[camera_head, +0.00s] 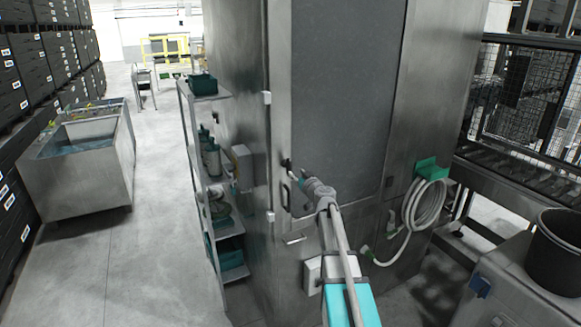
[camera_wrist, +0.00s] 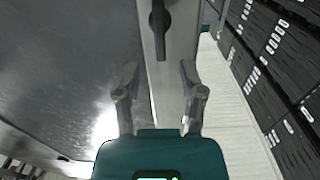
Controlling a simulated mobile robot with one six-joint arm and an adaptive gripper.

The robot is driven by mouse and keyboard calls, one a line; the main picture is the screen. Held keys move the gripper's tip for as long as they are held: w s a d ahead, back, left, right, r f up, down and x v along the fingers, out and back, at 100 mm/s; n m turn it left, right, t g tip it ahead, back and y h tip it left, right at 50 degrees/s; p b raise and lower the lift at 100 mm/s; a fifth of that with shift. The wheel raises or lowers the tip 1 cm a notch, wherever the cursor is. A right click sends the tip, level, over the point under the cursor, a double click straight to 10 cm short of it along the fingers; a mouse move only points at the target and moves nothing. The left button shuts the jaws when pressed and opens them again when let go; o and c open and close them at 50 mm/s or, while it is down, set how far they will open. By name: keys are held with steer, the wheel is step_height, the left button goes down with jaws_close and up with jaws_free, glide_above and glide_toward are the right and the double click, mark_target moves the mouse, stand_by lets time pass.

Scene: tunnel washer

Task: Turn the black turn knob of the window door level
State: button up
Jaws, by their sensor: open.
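The window door (camera_head: 335,95) is a tall metal door with a large grey pane, on the front of the steel cabinet. The black turn knob (camera_wrist: 159,22) sits on the door's metal edge strip at the top of the wrist view, its lever running up and down in that picture. In the head view a small dark shape, likely the knob (camera_head: 287,164), shows just beyond my gripper (camera_head: 297,178). In the wrist view my gripper (camera_wrist: 160,80) is open and empty, with its fingers apart on both sides of the strip. The knob lies ahead of the fingertips, not between them.
A shelf rack (camera_head: 215,170) with bottles and bins stands left of the cabinet. A coiled hose (camera_head: 425,203) hangs on the cabinet's right part. A steel tub (camera_head: 80,170) stands at the left, with open floor (camera_head: 160,200) between. A black bucket (camera_head: 555,250) is at the right.

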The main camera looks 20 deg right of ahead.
mark_target(290, 167)
steer(key=w, duration=0.7)
steer(key=shift+w+a, duration=0.15)
steer(key=shift+w, duration=0.1)
